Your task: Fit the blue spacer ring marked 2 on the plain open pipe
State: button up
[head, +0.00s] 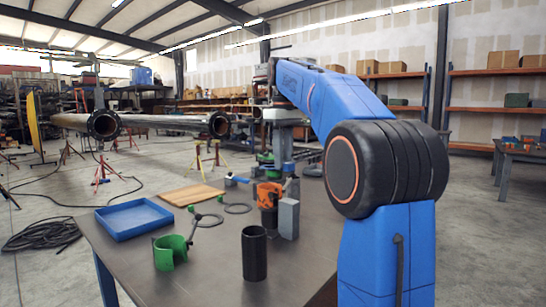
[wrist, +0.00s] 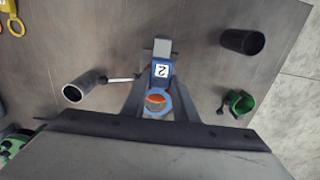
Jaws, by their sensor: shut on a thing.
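My gripper (wrist: 158,84) is shut on the blue spacer ring (wrist: 152,112), holding it by its tab with a white label marked 2. The ring is above the table, and something orange shows through its opening. In the wrist view, a dark hollow pipe (wrist: 72,93) with its open end showing stands to the left of the ring, apart from it. A black cylinder (wrist: 243,41) is at the upper right; it also stands upright at the near edge in the head view (head: 254,253). Which one is the plain open pipe is unclear. In the head view the held ring is hard to make out.
A green split collar (head: 165,256) and a blue tray (head: 133,219) are on the table's left. A lever (wrist: 122,79) lies between the hollow pipe and the ring.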

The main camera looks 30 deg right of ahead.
jog(key=shift+f, duration=2.4)
jog(key=shift+s+f, duration=0.1)
jog(key=shift+f, duration=0.05)
jog(key=shift+f, duration=1.55)
jog(key=shift+f, duration=0.45)
jog(key=o, duration=1.2)
jog(key=shift+c, duration=0.2)
notch_tip(320, 180, up, 12)
